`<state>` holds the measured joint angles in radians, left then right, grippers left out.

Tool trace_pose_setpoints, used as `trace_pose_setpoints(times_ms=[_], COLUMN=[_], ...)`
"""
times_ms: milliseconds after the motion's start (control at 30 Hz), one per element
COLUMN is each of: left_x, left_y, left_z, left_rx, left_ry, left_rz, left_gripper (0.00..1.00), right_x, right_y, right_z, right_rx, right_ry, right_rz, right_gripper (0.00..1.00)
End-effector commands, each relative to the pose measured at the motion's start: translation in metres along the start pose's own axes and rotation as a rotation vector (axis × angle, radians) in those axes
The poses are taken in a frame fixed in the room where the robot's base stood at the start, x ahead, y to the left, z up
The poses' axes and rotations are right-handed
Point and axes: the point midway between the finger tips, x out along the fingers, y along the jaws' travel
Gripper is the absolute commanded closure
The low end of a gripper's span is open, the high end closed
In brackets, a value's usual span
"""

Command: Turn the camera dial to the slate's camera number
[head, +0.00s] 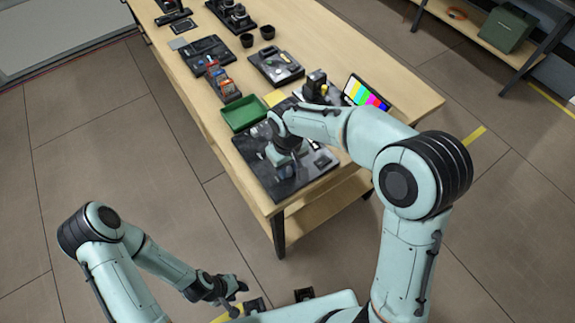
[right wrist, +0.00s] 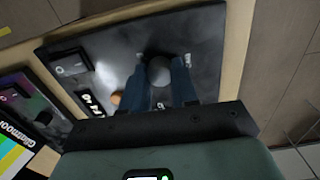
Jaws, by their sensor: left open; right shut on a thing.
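A black control panel (head: 262,168) lies on the near end of the wooden table. My right gripper (right wrist: 158,84) points down at it; in the head view its wrist hides the fingers. In the right wrist view its two blue fingers stand on either side of a round grey dial knob (right wrist: 159,70) and are shut on it. A small pale mark shows on the panel just below the knob, too blurred to read. I cannot pick out the slate or its number for sure. My left gripper (head: 232,289) is open and empty, low beside the table.
A colour-bar screen (head: 366,92) stands at the table's right edge. A green tray (head: 244,113) lies behind the panel. A dark switch box (right wrist: 70,65) and a dark label strip (right wrist: 92,104) with pale characters sit on the panel. Several devices fill the far table; the floor at left is clear.

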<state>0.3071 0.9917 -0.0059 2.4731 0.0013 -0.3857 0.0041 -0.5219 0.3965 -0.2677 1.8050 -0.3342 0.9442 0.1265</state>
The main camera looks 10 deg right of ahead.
Motion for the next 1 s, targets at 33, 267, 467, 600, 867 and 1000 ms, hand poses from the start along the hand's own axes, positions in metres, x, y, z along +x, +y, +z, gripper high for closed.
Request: trace_pose_setpoints(times_ms=[33, 267, 467, 600, 867, 1000], left_x=[0.000, 0.003, 0.005, 0.007, 0.009, 0.010], left_y=[0.000, -0.001, -0.003, -0.004, -0.005, -0.005], left_z=[0.000, 0.001, 0.003, 0.003, 0.004, 0.005], left_rx=[0.000, -0.001, -0.001, -0.002, -0.002, -0.003], left_ry=[0.000, -0.002, -0.004, -0.005, -0.007, -0.007], left_rz=[0.000, -0.001, -0.001, -0.002, -0.002, -0.003], left_gripper=[0.57, 0.57, 0.57, 0.57, 0.57, 0.57], right_x=[0.000, 0.000, 0.000, -0.001, -0.001, -0.001], right_y=[0.000, 0.000, 0.000, 0.000, 0.000, 0.000], right_z=[0.000, 0.000, 0.000, 0.000, 0.000, 0.000], right_rx=[0.016, 0.151, 0.328, 0.462, 0.709, 0.842], right_ry=[0.000, 0.000, 0.001, 0.002, 0.002, 0.002], right_rz=[0.000, 0.000, 0.000, 0.000, 0.000, -0.001], right_gripper=[1.00, 1.00, 1.00, 1.00, 1.00, 1.00])
